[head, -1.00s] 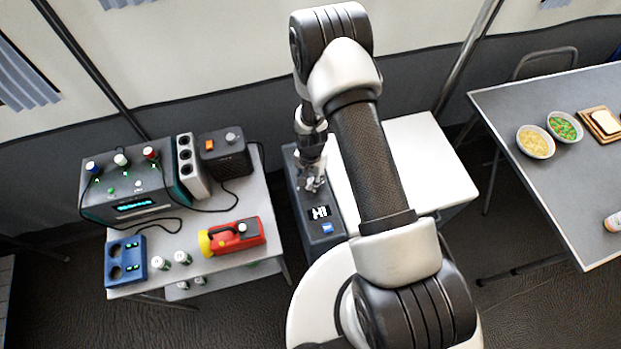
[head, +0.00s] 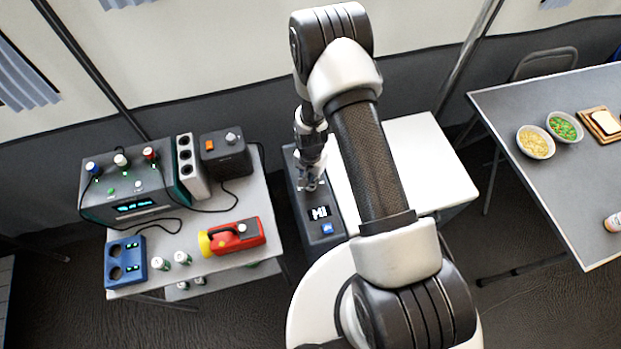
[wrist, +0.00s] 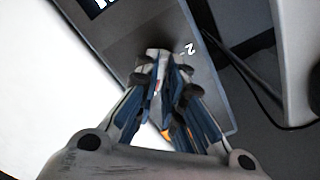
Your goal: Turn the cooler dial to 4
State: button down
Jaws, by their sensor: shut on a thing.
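The cooler has a white lid (head: 425,165) and a dark grey control panel (head: 296,200) along its left side. The panel carries a small black display (head: 320,213) with white characters, too small to read surely, and a blue button (head: 327,229). My gripper (head: 311,183) points down at the panel behind the display and is shut on the cooler dial. In the wrist view my fingers (wrist: 166,68) close together over the dial and hide nearly all of it. A white "2" mark (wrist: 187,49) shows beside the fingertips. The dial's pointer and other marks are hidden.
A table (head: 230,275) on the left holds a console with knobs (head: 125,185), a black box (head: 226,155), a red and yellow torch (head: 237,236) and a blue charger (head: 125,262). A food table (head: 560,105) stands at right. Dark floor lies between.

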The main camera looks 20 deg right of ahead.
jog(key=n+b, duration=0.1)
jog(key=n, duration=0.3)
jog(key=n+b, duration=0.1)
jog(key=n, duration=0.3)
jog(key=shift+n, duration=0.3)
jog(key=n+b, duration=0.1)
jog(key=n, duration=0.3)
jog(key=shift+n, duration=0.3)
jog(key=n, duration=0.4)
jog(key=shift+n, duration=0.3)
jog(key=c, duration=1.7)
grip_release()
